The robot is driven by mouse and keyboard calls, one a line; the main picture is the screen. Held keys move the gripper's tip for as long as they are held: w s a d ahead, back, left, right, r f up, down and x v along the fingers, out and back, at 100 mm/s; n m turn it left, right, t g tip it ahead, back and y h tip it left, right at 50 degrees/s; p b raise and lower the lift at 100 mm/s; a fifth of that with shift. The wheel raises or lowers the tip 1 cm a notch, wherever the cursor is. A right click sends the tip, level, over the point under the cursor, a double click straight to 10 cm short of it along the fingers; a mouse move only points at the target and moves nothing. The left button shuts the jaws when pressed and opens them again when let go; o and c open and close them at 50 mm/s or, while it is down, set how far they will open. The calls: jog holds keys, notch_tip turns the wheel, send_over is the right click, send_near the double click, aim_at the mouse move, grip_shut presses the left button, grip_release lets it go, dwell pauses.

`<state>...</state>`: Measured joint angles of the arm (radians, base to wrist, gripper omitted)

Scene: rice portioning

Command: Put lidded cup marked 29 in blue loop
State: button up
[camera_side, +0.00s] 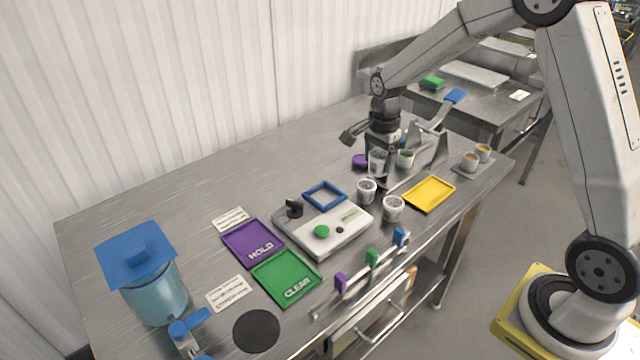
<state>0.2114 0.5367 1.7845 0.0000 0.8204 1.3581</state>
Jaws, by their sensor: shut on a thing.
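My gripper (379,151) points down over the right half of the table and is shut on a white cup (377,163). Its mark is too small to read. Nothing shows inside the loop. Two other white cups stand between the gripper and the front edge, one (367,192) just below the gripper in the picture, one (393,209) further forward. I cannot read which cup is marked 29.
A cup with green contents (405,159) stands right of my gripper, with a metal stand (427,150) behind. A purple round thing (360,161) lies left of it. A yellow tray (429,194), purple tray (253,243) and green tray (287,277) lie around. The back left table is clear.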

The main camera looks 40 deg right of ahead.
aim_at(375, 167)
jog(key=shift+a, duration=0.15)
jog(key=n, duration=0.1)
jog(key=a+n, duration=0.1)
jog(key=n, duration=0.1)
jog(key=s+a+n, duration=0.1)
jog(key=shift+a+f+n, duration=0.25)
jog(key=shift+f+n, duration=0.05)
jog(key=s+a+f+n, duration=0.1)
jog(key=s+a+n, duration=0.3)
jog(key=n, duration=0.9)
jog(key=shift+s+a+f, duration=0.25)
jog(key=shift+a+f, duration=0.1)
jog(key=shift+a, duration=1.05)
jog(key=w+d, duration=0.2)
jog(key=d, duration=0.1)
jog(key=w+d+r, duration=0.1)
jog(key=w+d, duration=0.1)
jog(key=d, duration=0.1)
jog(key=w+d+r, duration=0.1)
jog(key=w+d, duration=0.2)
jog(key=shift+d+r, duration=0.25)
jog(key=shift+d, duration=0.1)
